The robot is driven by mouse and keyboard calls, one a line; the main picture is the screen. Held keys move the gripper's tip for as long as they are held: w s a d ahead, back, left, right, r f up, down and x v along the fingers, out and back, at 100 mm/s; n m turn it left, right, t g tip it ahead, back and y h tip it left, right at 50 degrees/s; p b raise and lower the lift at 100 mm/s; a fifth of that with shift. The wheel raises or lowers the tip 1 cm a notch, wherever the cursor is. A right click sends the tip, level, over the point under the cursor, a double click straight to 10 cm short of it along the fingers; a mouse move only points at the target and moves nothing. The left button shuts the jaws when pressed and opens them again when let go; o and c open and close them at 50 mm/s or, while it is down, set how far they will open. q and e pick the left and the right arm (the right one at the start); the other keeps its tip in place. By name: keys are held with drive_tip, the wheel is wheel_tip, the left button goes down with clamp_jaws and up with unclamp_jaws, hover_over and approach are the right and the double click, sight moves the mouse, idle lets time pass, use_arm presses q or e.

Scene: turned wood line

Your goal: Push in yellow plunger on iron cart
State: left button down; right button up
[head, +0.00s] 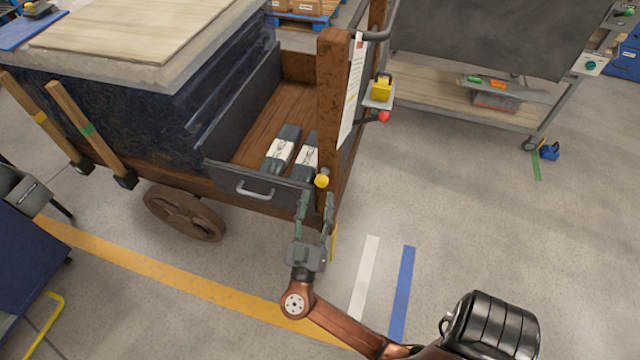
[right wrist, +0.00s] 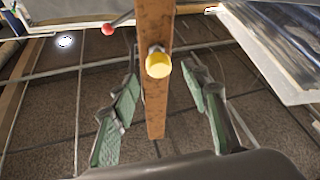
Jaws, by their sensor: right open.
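The yellow plunger (head: 321,181) sits low on the rusty brown post of the iron cart (head: 332,110), facing me. In the right wrist view the yellow plunger (right wrist: 158,65) stands out on a short stem from the post (right wrist: 154,110), between my fingers and beyond them. My right gripper (head: 316,198) is open and empty, with its green-padded fingers just below the plunger. In the right wrist view my right gripper (right wrist: 165,95) has its fingers spread to either side of the post. Contact with the plunger cannot be told. My left gripper is not in view.
A yellow box and red knob (head: 383,117) stick out on the post's right side. A wheeled rack (head: 470,85) stands behind right. Floor (head: 480,240) at the right is clear.

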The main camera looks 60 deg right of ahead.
drive_tip(key=v, duration=0.5)
drive_tip(key=shift+s+a+f, duration=0.1)
drive_tip(key=shift+a+f, duration=0.05)
drive_tip(key=shift+a, duration=0.15)
